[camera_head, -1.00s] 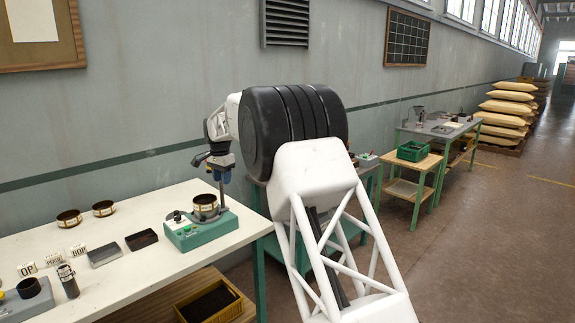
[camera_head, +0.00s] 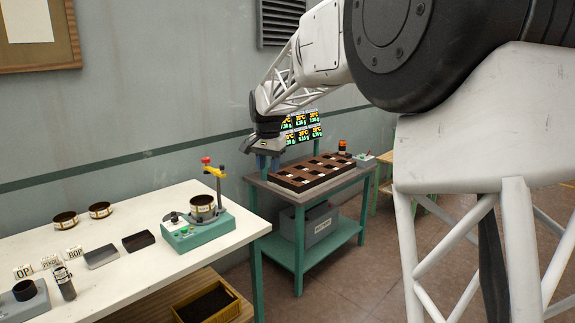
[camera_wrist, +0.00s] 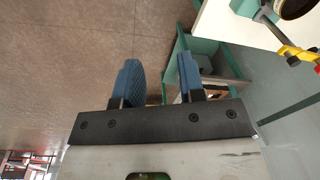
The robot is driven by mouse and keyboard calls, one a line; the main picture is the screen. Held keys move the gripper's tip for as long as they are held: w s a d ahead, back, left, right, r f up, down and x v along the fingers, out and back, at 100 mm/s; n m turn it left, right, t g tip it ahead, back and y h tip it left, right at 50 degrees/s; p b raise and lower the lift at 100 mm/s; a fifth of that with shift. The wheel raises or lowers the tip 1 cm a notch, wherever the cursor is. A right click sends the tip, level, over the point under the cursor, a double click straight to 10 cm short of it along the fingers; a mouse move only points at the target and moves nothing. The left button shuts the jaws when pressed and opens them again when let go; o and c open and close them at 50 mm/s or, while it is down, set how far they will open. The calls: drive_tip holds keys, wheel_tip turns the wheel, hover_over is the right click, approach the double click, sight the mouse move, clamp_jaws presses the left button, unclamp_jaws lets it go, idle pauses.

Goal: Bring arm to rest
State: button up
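My gripper (camera_wrist: 158,82) shows in the wrist view with its two blue fingers apart and nothing between them. In the head view my gripper (camera_head: 268,160) hangs at the end of the white arm, in front of the grey wall, between the white table and the small green-legged table. Its fingertips are small there. It touches nothing that I can see. My upper arm fills the right side of the head view and hides much of the room behind.
The white table (camera_head: 120,262) holds a green device (camera_head: 200,232) with a round drum on it, round tins, trays and label cards. The small table (camera_head: 262,184) bears a brown compartment tray (camera_head: 312,174) below a lit display (camera_head: 300,127). Floor is free at lower middle.

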drive_tip(key=s+d+r+n, duration=0.1)
drive_tip(key=s+d, duration=0.7)
drive_tip(key=s, duration=0.5)
drive_tip(key=s+d+r+n, duration=0.1)
drive_tip(key=s+d, duration=0.7)
drive_tip(key=s, duration=0.4)
drive_tip(key=s+d+f, duration=0.2)
drive_tip(key=s+f, duration=0.1)
drive_tip(key=s, duration=0.5)
drive_tip(key=s+d+f+n+t, duration=0.1)
drive_tip(key=s+d+f, duration=0.2)
drive_tip(key=s, duration=0.6)
drive_tip(key=s+d+f+n, duration=0.1)
drive_tip(key=s+d+f, duration=0.2)
drive_tip(key=s, duration=0.6)
wheel_tip(320, 180, down, 2)
drive_tip(key=shift+s+d+f+t, duration=0.1)
drive_tip(key=shift+s+d+t, duration=0.05)
drive_tip(key=shift+s+t, duration=0.15)
